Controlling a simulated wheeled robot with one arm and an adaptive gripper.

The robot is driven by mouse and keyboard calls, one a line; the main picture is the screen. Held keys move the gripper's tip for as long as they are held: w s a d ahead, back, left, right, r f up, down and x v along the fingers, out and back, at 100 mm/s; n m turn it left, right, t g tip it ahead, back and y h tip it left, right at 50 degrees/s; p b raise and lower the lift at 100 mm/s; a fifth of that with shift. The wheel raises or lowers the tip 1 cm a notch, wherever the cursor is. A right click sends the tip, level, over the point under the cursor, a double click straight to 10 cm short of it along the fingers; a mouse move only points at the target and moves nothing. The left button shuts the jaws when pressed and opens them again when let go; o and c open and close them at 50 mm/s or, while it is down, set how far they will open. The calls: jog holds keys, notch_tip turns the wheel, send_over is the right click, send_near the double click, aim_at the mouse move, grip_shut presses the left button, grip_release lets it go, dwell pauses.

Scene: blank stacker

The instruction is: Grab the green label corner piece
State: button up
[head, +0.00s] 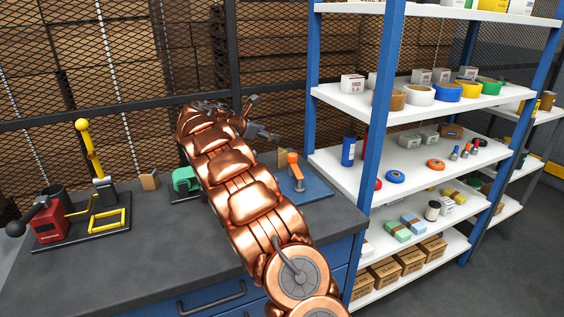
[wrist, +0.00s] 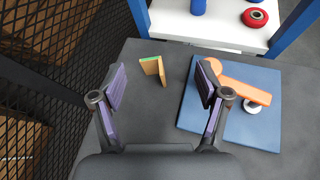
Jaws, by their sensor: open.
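In the wrist view a small tan corner piece with a green top edge (wrist: 153,68) stands upright on the dark bench top. It lies between the lines of my fingers, beyond their tips, and nothing touches it. In the head view a tan piece (head: 283,158) behind the blue board appears to be the same one, partly hidden; its green is hard to make out. My gripper (wrist: 162,83) is open and empty above the bench. In the head view my gripper (head: 262,120) is at the far end of my copper arm, near the mesh.
A blue board (head: 318,188) with an orange-handled tool (wrist: 240,86) lies close to the right finger in the wrist view. Mesh fence (wrist: 52,95) runs along the left there. A shelf rack (head: 372,150) stands right of the bench. Another tan block (head: 149,180) stands farther left.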

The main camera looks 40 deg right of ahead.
jog(key=w+d+f+n, duration=0.1)
jog(key=w+d+n, duration=0.1)
jog(key=w, duration=0.1)
send_near(281, 154)
jog(key=shift+h, duration=0.3)
jog(key=d+f, duration=0.1)
jog(key=w+d+f, duration=0.1)
jog(key=d, duration=0.1)
jog(key=w+d+f, duration=0.1)
jog(key=shift+d+f+b, duration=0.2)
jog(key=shift+d+b, duration=0.05)
jog(key=shift+b, duration=0.05)
jog(key=shift+x, duration=0.95)
jog(key=shift+t, duration=0.3)
jog(key=shift+p+x, duration=0.5)
jog(key=shift+x, duration=2.2)
jog(key=shift+w+r, duration=0.1)
jog(key=shift+r, duration=0.05)
jog(key=c, duration=0.9)
